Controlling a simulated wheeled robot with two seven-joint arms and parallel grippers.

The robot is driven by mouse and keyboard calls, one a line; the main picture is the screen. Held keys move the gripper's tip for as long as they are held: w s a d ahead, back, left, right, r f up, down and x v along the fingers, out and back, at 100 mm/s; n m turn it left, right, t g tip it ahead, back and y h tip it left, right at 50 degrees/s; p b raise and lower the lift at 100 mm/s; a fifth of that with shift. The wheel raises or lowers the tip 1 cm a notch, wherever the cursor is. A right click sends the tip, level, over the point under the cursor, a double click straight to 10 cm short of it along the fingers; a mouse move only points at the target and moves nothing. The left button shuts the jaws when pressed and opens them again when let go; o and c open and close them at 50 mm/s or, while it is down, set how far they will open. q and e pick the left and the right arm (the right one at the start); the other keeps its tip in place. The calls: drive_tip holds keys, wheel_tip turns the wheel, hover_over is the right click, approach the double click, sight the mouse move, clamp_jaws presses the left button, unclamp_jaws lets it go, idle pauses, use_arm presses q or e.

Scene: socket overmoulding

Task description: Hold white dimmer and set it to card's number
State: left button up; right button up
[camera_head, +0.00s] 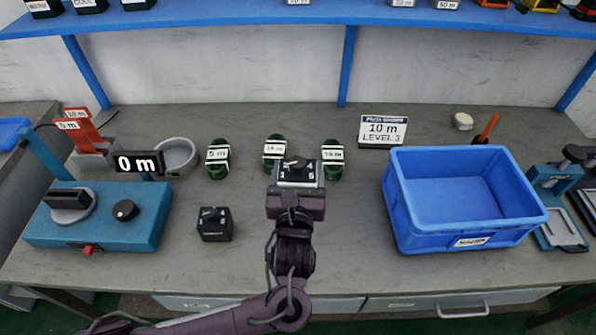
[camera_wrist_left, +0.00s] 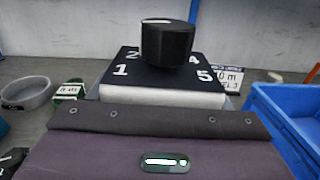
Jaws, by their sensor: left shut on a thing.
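The white dimmer (camera_head: 297,184) has a white body, a black numbered top and a round black knob. My left gripper (camera_head: 296,194) is shut on it and holds it at the middle of the bench, in front of the green coils. In the left wrist view the dimmer (camera_wrist_left: 163,97) shows numbers 1, 2, 4 and 5 around the knob (camera_wrist_left: 167,42). A white line is on top of the knob; which number it marks I cannot tell. The card (camera_head: 383,130) reads "10 m" and "LEVEL 3" and stands behind, to the right. My right gripper is not in view.
A black dimmer (camera_head: 214,224) sits on the bench left of my gripper. Green coils (camera_head: 218,158) stand behind. A blue bin (camera_head: 466,241) is at right. A blue winding device (camera_head: 150,215) with a "0 m" display (camera_head: 139,163) is at left. The bench front is partly clear.

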use_arm(q)
drive_tip(key=shift+f+b, duration=3.85)
drive_tip(key=shift+f, duration=5.9)
drive_tip(key=shift+f+p, duration=0.2)
drive_tip(key=shift+p, duration=0.1)
